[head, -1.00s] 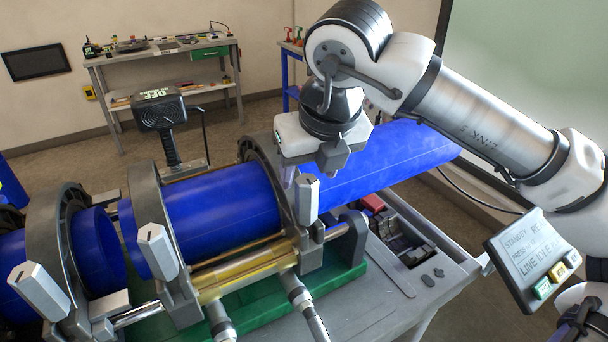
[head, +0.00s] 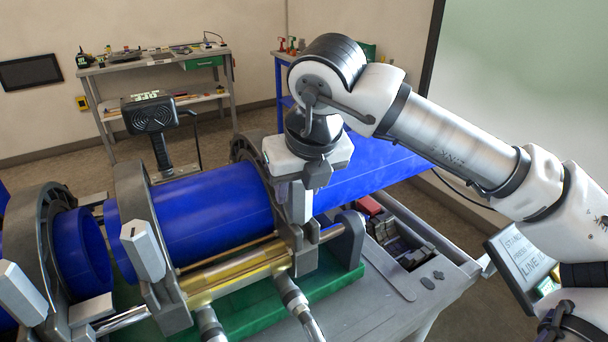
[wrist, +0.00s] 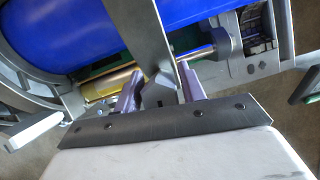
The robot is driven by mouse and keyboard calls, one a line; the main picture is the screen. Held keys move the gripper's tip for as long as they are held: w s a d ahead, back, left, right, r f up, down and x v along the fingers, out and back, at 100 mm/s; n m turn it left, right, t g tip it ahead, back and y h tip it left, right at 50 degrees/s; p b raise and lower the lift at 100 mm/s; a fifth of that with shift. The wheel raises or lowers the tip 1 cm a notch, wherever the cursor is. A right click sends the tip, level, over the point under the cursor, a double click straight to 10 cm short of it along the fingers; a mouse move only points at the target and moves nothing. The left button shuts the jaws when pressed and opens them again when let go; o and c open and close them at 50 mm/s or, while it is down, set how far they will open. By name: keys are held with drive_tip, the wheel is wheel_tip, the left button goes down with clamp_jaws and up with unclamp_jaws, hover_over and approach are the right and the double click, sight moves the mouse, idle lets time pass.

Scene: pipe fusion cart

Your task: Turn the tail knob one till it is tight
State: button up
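The tail knob one seems to be the long grey knob (head: 299,203) at the right-hand clamp of the fusion frame. My gripper (head: 305,186) is above and around its upper part, pointing down. The knob's near end and any finger contact are partly hidden.
A blue pipe (head: 215,210) lies through the clamps. Two more grey knobs, the middle one (head: 143,250) and the left one (head: 20,293), stand to the left. A tool tray (head: 400,240) is at the right of the cart. A workbench (head: 155,65) stands behind.

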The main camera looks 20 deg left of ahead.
drive_tip(key=c, duration=0.7)
drive_tip(key=shift+o, duration=0.2)
drive_tip(key=shift+f+m+b, duration=0.2)
drive_tip(key=shift+m+b, duration=0.2)
drive_tip(key=shift+b, duration=0.2)
drive_tip(key=shift+r+m+t+h+b, duration=0.15)
drive_tip(key=shift+m+t+h+b, duration=0.25)
drive_tip(key=shift+m, duration=0.5)
drive_tip(key=o, duration=2)
drive_tip(key=shift+o, duration=0.2)
